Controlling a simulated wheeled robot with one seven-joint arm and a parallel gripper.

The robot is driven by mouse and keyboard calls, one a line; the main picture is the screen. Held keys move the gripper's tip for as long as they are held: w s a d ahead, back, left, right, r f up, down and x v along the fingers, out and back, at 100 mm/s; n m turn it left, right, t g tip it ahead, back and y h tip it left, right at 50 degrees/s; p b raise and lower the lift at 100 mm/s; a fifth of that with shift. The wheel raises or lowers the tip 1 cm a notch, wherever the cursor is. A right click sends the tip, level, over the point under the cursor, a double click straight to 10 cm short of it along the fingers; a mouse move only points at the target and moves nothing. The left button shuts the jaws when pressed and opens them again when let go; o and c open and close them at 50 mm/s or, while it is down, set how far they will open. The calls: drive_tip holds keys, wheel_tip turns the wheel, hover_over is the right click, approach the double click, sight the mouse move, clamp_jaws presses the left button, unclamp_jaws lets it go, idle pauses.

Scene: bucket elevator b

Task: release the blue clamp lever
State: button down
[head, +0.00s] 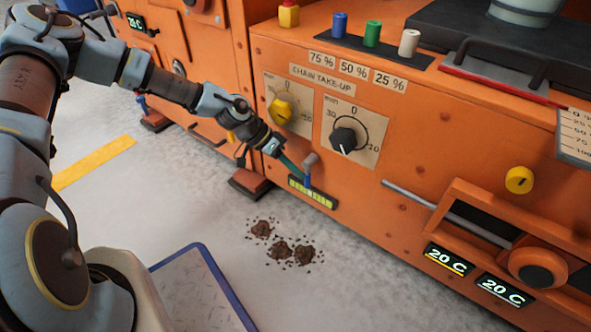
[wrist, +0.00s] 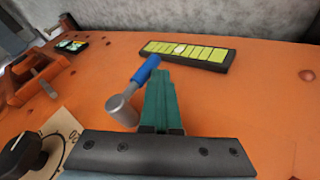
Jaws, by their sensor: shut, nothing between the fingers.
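The blue clamp lever has a blue handle (head: 308,180) and a grey round pivot (head: 311,158) on the orange panel, just above a yellow-green level strip. In the wrist view its blue handle (wrist: 147,69) slants away from the grey pivot (wrist: 121,110). My gripper (head: 300,174) is at the panel, left of the lever in the head view. Its green fingers (wrist: 162,88) are shut with nothing between them, close beside the handle in the wrist view. I cannot tell whether they touch it.
A black dial (head: 344,141) and a yellow dial (head: 283,111) sit above the lever. The level strip (head: 313,193) is just below it. Brown debris (head: 282,248) lies on the floor. A grey bar (head: 408,194) is to the right. A blue-edged board (head: 200,295) is in front.

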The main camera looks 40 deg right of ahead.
sight(310, 183)
drive_tip(key=s+g+h+b, duration=0.1)
drive_tip(key=g, duration=0.1)
drive_tip(key=s+f+n+g+h+b, duration=0.1)
drive_tip(key=g+b, duration=0.1)
drive_tip(key=s+d+g+h+b, duration=0.1)
drive_tip(key=g, duration=0.2)
drive_tip(key=shift+s+f+n+b, duration=0.3)
drive_tip(key=shift+s+d+r+g+h, duration=0.15)
drive_tip(key=shift+s+g+h, duration=0.1)
drive_tip(key=shift+g, duration=0.15)
drive_tip(key=shift+s+a+r+g+h, duration=0.15)
drive_tip(key=shift+g+h, duration=0.1)
drive_tip(key=shift+g, duration=0.15)
drive_tip(key=shift+s+d+r, duration=0.25)
drive_tip(key=shift+s+r, duration=0.2)
drive_tip(key=shift+s, duration=0.35)
drive_tip(key=shift+s+p, duration=0.1)
drive_tip(key=shift+p, duration=0.25)
